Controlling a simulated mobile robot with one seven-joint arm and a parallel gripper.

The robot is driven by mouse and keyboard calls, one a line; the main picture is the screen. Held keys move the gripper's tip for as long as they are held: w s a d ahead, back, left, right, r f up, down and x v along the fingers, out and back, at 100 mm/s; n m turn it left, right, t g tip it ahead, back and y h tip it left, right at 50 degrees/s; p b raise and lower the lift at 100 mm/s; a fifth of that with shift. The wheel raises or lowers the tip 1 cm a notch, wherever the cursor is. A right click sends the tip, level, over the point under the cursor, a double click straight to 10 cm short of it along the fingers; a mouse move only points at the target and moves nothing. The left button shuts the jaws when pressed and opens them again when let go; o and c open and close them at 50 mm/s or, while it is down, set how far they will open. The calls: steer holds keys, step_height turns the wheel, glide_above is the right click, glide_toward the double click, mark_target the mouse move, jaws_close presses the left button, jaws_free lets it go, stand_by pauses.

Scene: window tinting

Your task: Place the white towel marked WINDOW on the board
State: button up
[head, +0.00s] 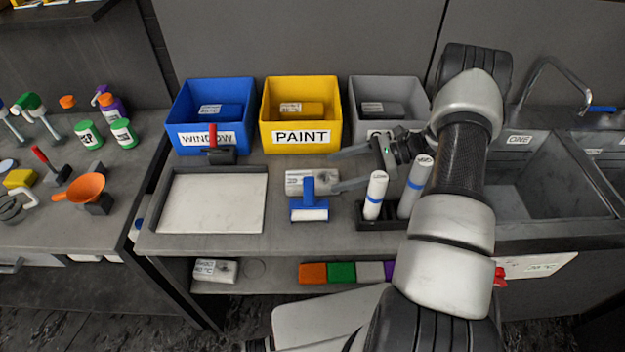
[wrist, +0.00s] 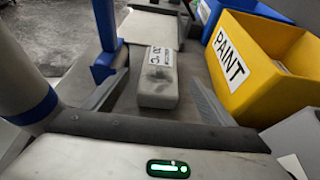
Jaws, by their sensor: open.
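A white folded towel (head: 300,181) lies on the worktop behind the blue squeegee. It also shows in the wrist view (wrist: 157,92), with a label too small to read and a dark smudge on its top. My gripper (head: 337,171) is open and empty just right of the towel in the head view. In the wrist view its two fingers reach forward on either side of the towel, with gaps visible. The board (head: 212,203) is a bare white panel with a dark rim, lying left of the towel. It also shows beyond the towel in the wrist view (wrist: 148,28).
A blue squeegee (head: 309,201) stands close in front of the towel. White bottles (head: 375,195) stand in a dark rack to its right. Blue (head: 210,116), yellow (head: 300,115) and grey bins line the back. A red-handled tool (head: 213,145) stands behind the board.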

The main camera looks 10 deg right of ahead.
mark_target(319, 177)
steer(key=p+x, duration=0.1)
steer(key=x, duration=0.5)
steer(key=shift+a+f, duration=0.1)
steer(key=shift+a, duration=0.15)
steer(key=c, duration=1.3)
